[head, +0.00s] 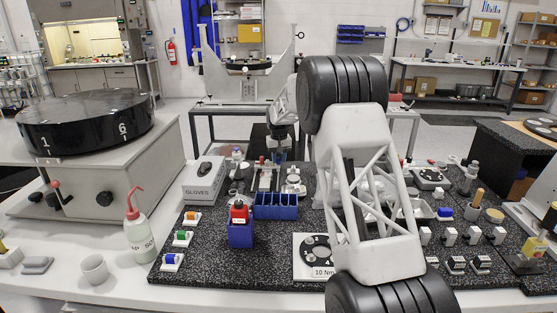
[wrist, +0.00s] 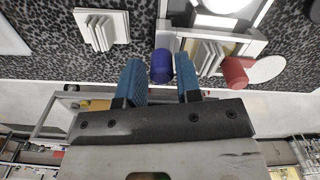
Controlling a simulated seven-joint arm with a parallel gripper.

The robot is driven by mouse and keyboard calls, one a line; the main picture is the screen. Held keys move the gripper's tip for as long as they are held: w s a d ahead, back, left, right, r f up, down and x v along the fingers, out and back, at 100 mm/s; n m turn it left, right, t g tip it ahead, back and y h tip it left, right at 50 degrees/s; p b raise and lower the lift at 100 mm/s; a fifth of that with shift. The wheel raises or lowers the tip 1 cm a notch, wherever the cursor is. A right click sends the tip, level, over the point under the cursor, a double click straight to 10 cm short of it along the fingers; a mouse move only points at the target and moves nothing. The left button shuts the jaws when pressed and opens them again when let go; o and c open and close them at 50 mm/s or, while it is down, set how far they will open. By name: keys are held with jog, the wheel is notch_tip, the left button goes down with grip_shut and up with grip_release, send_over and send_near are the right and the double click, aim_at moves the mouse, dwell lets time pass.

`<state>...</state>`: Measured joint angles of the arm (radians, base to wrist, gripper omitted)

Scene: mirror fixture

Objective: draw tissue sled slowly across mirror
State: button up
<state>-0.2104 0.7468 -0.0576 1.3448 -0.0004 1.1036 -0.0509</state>
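My gripper (head: 280,154) hangs over the back middle of the speckled dark mat in the head view. In the wrist view its two blue fingers (wrist: 160,72) stand apart, with a gap between them. A blue cylinder (wrist: 161,66) shows in that gap; it seems to stand beyond the fingertips, and I see no clear contact. A pale round disc (wrist: 222,4), possibly the mirror, is cut off at the top edge of the wrist view, in a grey frame. I cannot pick out the tissue sled for certain.
A red cylinder (wrist: 236,74) and a white ribbed block (wrist: 102,28) flank the fingers in the wrist view. A blue compartment bin (head: 275,206), a blue box with a red-topped item (head: 240,232), a gloves box (head: 204,181) and a wash bottle (head: 138,234) stand nearby.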

dwell(0.3)
jog(key=shift+r, duration=3.85)
jog(key=shift+s, duration=0.1)
